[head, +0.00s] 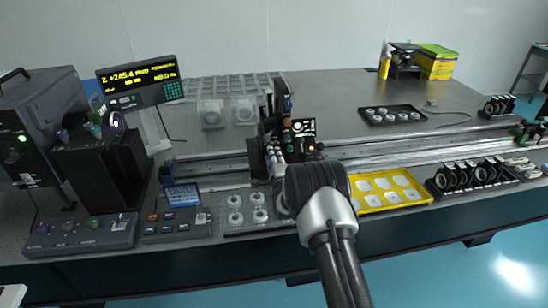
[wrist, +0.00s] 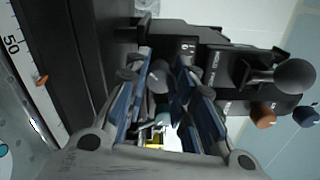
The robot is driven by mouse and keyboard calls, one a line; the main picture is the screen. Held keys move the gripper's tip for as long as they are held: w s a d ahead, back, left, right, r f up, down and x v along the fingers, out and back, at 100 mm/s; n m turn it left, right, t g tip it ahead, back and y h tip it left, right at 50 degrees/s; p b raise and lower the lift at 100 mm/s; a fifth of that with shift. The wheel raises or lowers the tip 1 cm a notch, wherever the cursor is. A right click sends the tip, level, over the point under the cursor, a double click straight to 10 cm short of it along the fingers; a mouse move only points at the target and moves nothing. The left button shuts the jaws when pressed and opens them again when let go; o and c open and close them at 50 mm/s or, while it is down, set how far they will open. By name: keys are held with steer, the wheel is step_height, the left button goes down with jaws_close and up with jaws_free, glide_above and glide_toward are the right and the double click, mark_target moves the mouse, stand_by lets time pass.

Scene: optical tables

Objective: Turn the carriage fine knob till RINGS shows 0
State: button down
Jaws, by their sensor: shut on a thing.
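My gripper (wrist: 168,92) is shut, with its two blue-padded fingers on either side of a grey knob (wrist: 158,76). The knob sits on the black carriage, and its far side is hidden. In the head view the carriage (head: 262,158) stands on the long rail, and my arm hides my fingers and the knob. A large readout (head: 140,80) at left shows yellow text starting "Z +245.4 mm"; its smaller lines are too small to read. I cannot make out a RINGS value on either.
In the wrist view a grey ball-ended lever (wrist: 294,76), an orange knob (wrist: 263,114) and a scale (wrist: 14,45) are close by. A control box (head: 178,226) lies left.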

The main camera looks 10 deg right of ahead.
steer(key=shift+a, duration=0.5)
steer(key=c, duration=1.8)
jaws_free()
steer(key=shift+o, duration=1.3)
steer(key=shift+a, duration=0.2)
steer(key=shift+o, duration=1)
steer(key=shift+d, duration=0.3)
steer(key=s, duration=1.2)
